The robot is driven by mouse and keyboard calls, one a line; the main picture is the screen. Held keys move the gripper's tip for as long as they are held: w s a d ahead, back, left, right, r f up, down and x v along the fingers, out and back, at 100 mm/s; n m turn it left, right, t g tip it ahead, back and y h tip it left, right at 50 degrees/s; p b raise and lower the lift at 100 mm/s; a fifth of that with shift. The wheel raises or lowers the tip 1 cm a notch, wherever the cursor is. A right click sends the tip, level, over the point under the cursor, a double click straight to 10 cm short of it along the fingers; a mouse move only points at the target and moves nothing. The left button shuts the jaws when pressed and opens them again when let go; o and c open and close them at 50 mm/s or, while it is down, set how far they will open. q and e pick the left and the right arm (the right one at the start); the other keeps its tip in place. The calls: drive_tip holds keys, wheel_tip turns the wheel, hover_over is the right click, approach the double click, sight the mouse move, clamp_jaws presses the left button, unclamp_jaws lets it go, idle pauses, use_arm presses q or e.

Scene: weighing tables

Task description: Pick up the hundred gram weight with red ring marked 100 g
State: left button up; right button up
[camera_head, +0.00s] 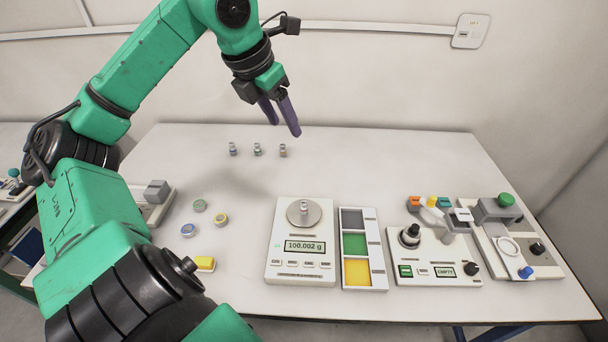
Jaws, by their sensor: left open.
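A small metal weight (304,206) appears to stand on the round pan of the white scale (300,275), whose display reads 100.002 g. I cannot make out a red ring or marking on it. Three more small weights stand in a row near the back of the table: a left one (233,149), a middle one (257,149) and a right one (283,150). Their ring colours and marks are too small to read. My left gripper (284,129) is open and empty, fingers pointing down, near the back edge above the row. My right gripper is out of view.
A tray (377,290) with grey, green and yellow compartments stands right of the scale. Two devices with knobs (430,270) (545,262) stand further right. The table's back right is clear.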

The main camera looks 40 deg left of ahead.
use_arm(q)
wheel_tip(320, 180, down, 6)
drive_tip(key=b, duration=1.2)
approach(304, 203)
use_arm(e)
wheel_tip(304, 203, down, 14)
use_arm(q)
drive_tip(key=p+x, duration=0.4)
drive_tip(key=x, duration=0.4)
drive_tip(key=shift+w+f, duration=0.2)
drive_tip(key=shift+w, duration=0.05)
drive_tip(key=shift+s, duration=0.1)
clamp_jaws()
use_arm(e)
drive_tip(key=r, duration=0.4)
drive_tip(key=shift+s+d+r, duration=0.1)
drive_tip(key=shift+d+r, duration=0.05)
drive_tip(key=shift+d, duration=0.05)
